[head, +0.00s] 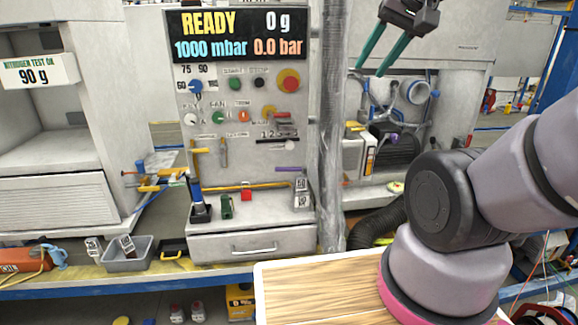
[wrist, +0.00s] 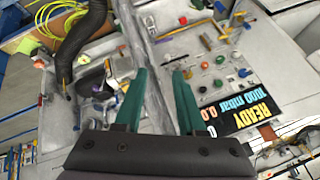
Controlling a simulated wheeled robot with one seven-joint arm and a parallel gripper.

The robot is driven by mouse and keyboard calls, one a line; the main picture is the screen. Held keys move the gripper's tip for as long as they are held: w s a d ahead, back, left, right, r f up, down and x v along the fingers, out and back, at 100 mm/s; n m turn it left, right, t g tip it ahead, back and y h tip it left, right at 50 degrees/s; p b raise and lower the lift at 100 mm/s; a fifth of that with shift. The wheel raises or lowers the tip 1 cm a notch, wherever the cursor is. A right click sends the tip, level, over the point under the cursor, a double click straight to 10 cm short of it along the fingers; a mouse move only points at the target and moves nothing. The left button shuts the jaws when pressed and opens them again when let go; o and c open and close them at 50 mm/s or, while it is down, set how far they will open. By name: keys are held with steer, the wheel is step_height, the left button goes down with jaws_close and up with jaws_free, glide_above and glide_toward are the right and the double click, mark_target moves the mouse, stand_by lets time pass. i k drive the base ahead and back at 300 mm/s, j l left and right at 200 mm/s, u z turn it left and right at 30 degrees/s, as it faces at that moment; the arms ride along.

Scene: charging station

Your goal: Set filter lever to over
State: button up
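The control panel (head: 236,120) stands left of centre in the head view, with a blue dial, coloured buttons and small handles. A yellow-handled lever (head: 199,150) and a thin upright lever (head: 223,152) sit on its lower left part. The labels are too small to tell which one is the filter lever. My gripper (head: 370,70) is open and empty, up to the right of the panel and apart from it. In the wrist view the teal fingers (wrist: 158,85) are spread, with the panel (wrist: 205,65) upside down beyond and to the right.
A vertical wrapped post (head: 331,130) stands between my gripper and the panel. A display (head: 238,35) tops the panel. Below, a ledge carries a black-based blue tool (head: 199,205), a green item (head: 226,207) and grey blocks (head: 301,190). A wooden board (head: 310,290) lies in front.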

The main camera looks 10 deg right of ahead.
mark_target(303, 169)
steer(key=i+j, duration=0.2)
steer(key=j, duration=0.15)
steer(key=i+j, duration=0.2)
steer(key=j, duration=0.15)
steer(key=i+j, duration=0.2)
steer(key=j, duration=0.15)
